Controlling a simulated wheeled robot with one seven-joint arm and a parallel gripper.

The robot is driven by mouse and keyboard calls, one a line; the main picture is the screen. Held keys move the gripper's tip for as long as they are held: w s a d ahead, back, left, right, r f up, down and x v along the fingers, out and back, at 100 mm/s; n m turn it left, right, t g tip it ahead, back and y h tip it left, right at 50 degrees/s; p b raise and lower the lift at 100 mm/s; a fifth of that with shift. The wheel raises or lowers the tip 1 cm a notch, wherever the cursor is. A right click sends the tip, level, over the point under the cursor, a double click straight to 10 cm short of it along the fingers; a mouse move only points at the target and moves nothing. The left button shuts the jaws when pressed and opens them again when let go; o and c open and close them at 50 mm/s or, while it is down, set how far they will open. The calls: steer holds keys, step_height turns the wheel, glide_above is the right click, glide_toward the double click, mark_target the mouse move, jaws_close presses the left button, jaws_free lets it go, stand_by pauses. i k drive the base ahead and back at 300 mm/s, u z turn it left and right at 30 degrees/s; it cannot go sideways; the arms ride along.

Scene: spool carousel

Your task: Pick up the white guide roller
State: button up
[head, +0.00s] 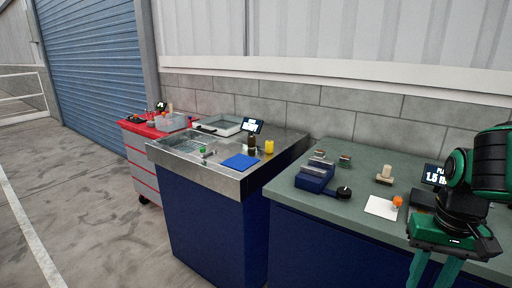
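A small cream-white piece (384,175), which looks like the white guide roller, stands on the green-grey bench top (345,160), towards its back. It is small in the view, so its exact shape is hard to tell. My gripper (433,274) hangs at the lower right, in front of the bench and nearer to the camera than the piece. Its two green fingers point down and stand apart, with nothing visible between them. The fingertips are cut off by the bottom edge of the picture.
A white sheet (381,208) and an orange item (397,201) lie nearer the bench's front. A blue fixture (314,178) with a black knob stands to the left. A dark display (433,176) is partly behind my arm. A steel sink counter (225,178) and red cabinet (136,148) stand further left.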

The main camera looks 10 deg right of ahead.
mark_target(251, 140)
steer(key=u, duration=0.3)
steer(key=k, duration=0.35)
steer(key=u, duration=0.85)
steer(key=k, duration=0.85)
steer(key=u, duration=0.8)
steer(key=i, duration=1.35)
steer(key=z, duration=0.65)
steer(key=i, duration=1.15)
steer(key=z, duration=1.35)
steer(key=i, duration=1.1)
steer(key=z, duration=0.7)
